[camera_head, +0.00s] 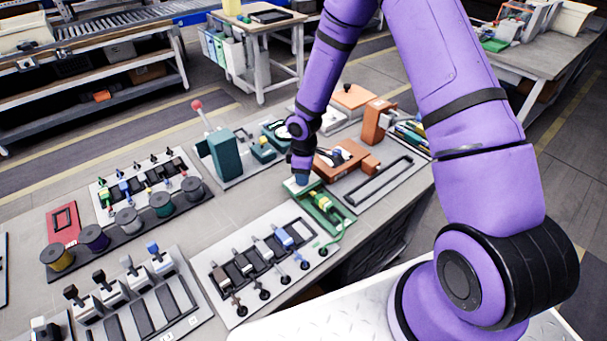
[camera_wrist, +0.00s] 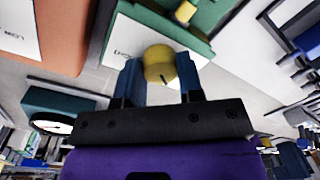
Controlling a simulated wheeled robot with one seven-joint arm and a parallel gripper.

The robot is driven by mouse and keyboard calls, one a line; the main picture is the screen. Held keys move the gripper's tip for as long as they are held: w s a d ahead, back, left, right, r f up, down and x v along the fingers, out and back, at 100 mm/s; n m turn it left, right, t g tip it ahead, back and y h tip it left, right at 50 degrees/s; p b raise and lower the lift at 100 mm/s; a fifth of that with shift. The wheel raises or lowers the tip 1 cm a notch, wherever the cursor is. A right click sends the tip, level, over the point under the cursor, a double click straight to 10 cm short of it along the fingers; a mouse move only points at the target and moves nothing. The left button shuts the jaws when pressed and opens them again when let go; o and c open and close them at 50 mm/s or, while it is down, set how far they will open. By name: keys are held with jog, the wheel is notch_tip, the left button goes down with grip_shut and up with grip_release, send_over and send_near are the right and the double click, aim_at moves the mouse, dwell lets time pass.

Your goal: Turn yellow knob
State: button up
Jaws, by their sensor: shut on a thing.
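The yellow knob (camera_wrist: 158,63) shows in the wrist view as a short round cap with a dark mark on its face. It sits by the edge of a green device (camera_wrist: 150,15) with a white label. My gripper (camera_wrist: 160,75) has its two blue fingers on either side of the knob and is shut on it. In the head view my gripper (camera_head: 302,178) reaches down to the green device (camera_head: 325,208) near the bench's front edge. The knob is hidden there behind my gripper.
A teal block with a red-topped lever (camera_head: 225,155) is to the left. A white board with several plugs (camera_head: 262,255) lies in front. In the wrist view a round gauge (camera_wrist: 52,123) is at left.

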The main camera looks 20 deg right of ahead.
jog(key=shift+n, duration=0.7)
jog(key=o, duration=0.9)
jog(key=r, duration=1)
jog(key=shift+w+d+r, duration=0.1)
jog(key=shift+w+r, duration=0.15)
jog(key=shift+r, duration=0.15)
